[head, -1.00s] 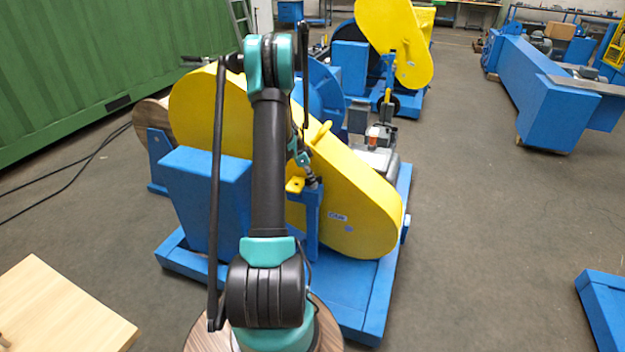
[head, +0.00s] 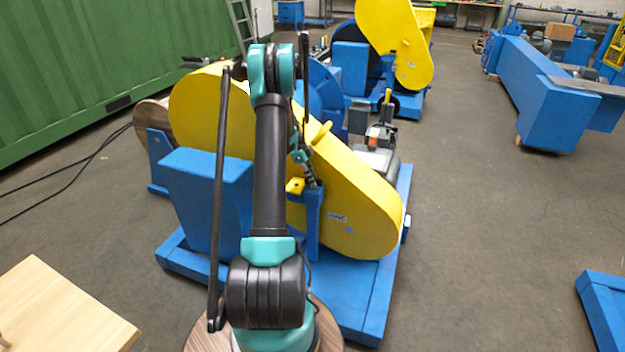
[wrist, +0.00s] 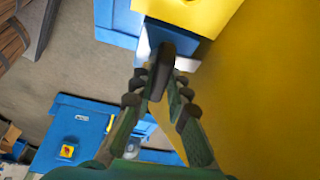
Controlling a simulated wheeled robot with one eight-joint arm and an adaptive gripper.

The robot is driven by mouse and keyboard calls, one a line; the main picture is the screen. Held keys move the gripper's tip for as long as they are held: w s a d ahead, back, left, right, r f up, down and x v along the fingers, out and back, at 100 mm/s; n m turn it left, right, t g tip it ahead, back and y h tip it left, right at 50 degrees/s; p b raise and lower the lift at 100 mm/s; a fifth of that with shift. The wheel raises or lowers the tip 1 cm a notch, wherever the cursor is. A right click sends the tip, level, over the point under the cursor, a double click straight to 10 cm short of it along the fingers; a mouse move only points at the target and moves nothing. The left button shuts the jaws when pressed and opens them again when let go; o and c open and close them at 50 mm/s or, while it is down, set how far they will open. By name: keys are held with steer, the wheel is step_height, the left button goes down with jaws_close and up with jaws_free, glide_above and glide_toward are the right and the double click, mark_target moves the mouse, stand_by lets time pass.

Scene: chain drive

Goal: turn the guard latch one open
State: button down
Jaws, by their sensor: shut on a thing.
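A dark latch handle (wrist: 160,68) stands between my fingertips in the wrist view, in front of a pale metal plate below a yellow block. I take it for guard latch one; its turn angle is unclear. My gripper (wrist: 160,88) is shut on this handle, one finger on each side. In the head view my gripper (head: 314,182) is at the top of a blue post (head: 313,222), right beside the yellow block (head: 295,186) and in front of the yellow chain guard (head: 365,215). The handle is too small to make out there.
The guard's wide yellow face (wrist: 270,90) fills the right of the wrist view, close to my fingers. A blue box (head: 205,195) stands left of my arm on the blue base frame (head: 335,300). Open floor (head: 480,230) lies to the right.

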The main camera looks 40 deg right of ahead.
steer(key=c, duration=1.5)
jaws_free()
steer(key=v, duration=1.2)
steer(key=shift+d, duration=0.1)
